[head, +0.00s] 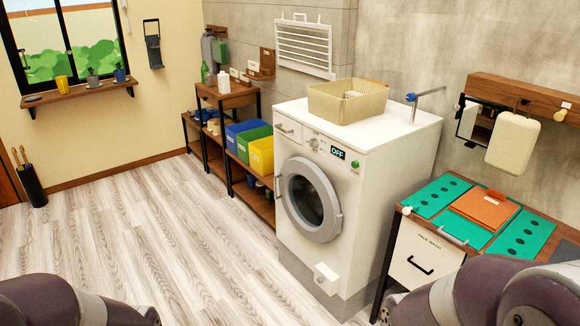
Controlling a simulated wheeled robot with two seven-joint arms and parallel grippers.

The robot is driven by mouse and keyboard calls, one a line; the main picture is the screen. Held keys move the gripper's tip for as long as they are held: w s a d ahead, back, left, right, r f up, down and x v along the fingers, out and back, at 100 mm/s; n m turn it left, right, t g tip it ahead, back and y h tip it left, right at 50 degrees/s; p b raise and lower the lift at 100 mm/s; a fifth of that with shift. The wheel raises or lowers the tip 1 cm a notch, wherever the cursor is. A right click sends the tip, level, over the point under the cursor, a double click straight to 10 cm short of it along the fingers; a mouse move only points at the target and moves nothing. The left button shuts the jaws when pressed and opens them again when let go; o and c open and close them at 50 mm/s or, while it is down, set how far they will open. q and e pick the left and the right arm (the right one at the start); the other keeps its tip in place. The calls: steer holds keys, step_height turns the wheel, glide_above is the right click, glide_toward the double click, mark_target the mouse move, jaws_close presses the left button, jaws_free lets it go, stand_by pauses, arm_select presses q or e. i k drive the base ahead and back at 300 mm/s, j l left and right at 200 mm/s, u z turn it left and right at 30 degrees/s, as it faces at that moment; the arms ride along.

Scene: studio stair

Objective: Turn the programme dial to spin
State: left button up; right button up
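The white washing machine (345,210) stands right of the middle, against the grey wall. Its round grey-rimmed door (311,198) appears closed. The programme dial (313,144) is a small pale knob on the upper front panel, between the detergent drawer (287,129) and a black display (338,153) that reads OFF. A small green button (355,165) sits right of the display. The dial's pointer is too small to read. Parts of my two arms show at the bottom left and bottom right corners, well short of the machine. Neither gripper is in view.
A beige basket (348,101) sits on the machine's top, near a blue-and-grey tap (412,97). A desk (402,209) with green mats stands close on the right. Shelves with coloured bins (262,155) stand left. The wooden floor (150,235) in front is clear.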

mark_target(314, 143)
steer(key=i+j+z, duration=0.45)
steer(key=j+z, duration=0.25)
steer(key=j, duration=0.15)
steer(key=i+j+z, duration=0.2)
steer(key=j, duration=0.15)
steer(key=i+j+z, duration=0.15)
steer(key=i, duration=0.3)
steer(key=i+j+z, duration=0.2)
steer(key=i, duration=0.25)
